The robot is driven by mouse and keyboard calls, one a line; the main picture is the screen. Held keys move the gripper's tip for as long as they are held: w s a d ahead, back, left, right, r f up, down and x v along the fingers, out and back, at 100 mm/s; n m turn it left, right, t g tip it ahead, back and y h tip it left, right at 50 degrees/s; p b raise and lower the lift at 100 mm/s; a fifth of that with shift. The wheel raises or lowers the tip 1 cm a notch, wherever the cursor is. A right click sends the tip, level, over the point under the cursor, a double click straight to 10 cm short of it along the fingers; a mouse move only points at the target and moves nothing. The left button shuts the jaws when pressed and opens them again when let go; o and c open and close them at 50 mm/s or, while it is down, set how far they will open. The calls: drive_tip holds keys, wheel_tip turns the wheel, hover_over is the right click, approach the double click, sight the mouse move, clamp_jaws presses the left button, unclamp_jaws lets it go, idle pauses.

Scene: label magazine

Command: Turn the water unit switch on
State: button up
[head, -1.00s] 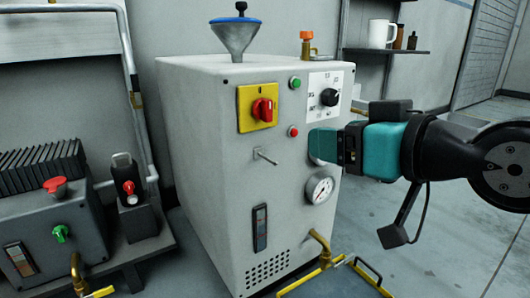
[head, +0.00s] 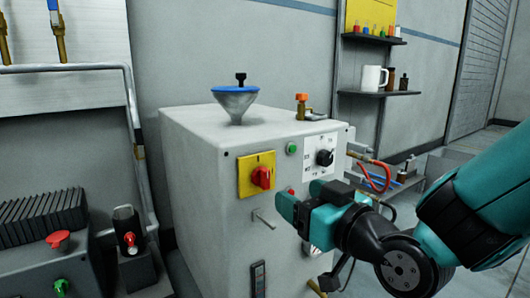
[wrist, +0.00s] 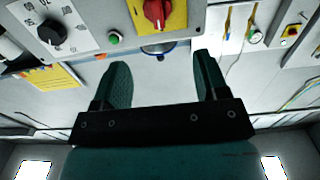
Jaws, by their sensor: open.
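The water unit is a light grey cabinet (head: 205,190) in the middle of the head view. Its switch is a red rotary knob (head: 261,177) on a yellow plate (head: 243,180), high on the front face. In the wrist view the red knob (wrist: 157,12) shows at the top, upside down, beyond the fingertips. My gripper (head: 286,208) is in front of the cabinet, below and right of the knob in the head view. Its two teal fingers (wrist: 162,80) are apart with nothing between them. The gripper appears apart from the knob.
A green button (head: 291,149) and a black dial (head: 324,157) are right of the switch. A metal lever (head: 264,219) sticks out below it. A blue funnel (head: 237,98) stands on top. A grey box with a red knob (head: 58,239) is at left.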

sight(267, 176)
drive_tip(key=p+x, duration=0.9)
drive_tip(key=x, duration=0.1)
drive_tip(key=shift+r, duration=0.2)
drive_tip(key=shift+w+a+f+p, duration=0.25)
drive_tip(key=shift+w+a+p, duration=0.1)
drive_tip(key=shift+w, duration=0.15)
drive_tip(key=shift+c, duration=0.2)
drive_tip(key=c, duration=0.8)
